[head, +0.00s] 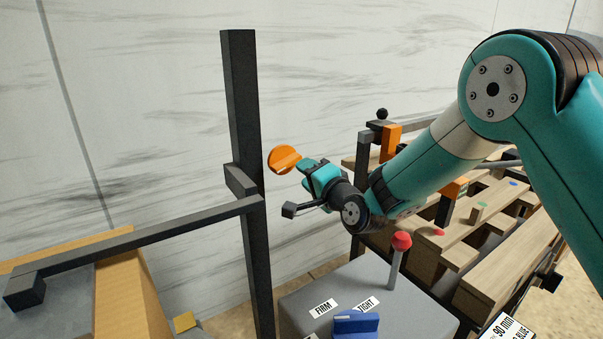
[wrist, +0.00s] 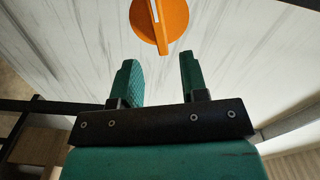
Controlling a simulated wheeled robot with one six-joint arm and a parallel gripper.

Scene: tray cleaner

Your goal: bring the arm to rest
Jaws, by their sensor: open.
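My gripper (head: 308,167) is at the end of my teal arm, close to an orange round knob (head: 284,159) in the head view. In the wrist view the two teal fingers of my gripper (wrist: 162,80) stand apart with nothing between them. The orange knob, with a white line on it, also shows in the wrist view (wrist: 158,22), beyond the fingertips and apart from them. My arm reaches in from the right, above a grey box.
A dark upright post (head: 247,190) with a crossbar stands left of my gripper. Below are a grey box (head: 330,283) with a red-knobbed lever (head: 401,241) and a blue piece (head: 356,323). Wooden slatted racks (head: 480,235) lie right. A cardboard-coloured box (head: 125,290) is at lower left.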

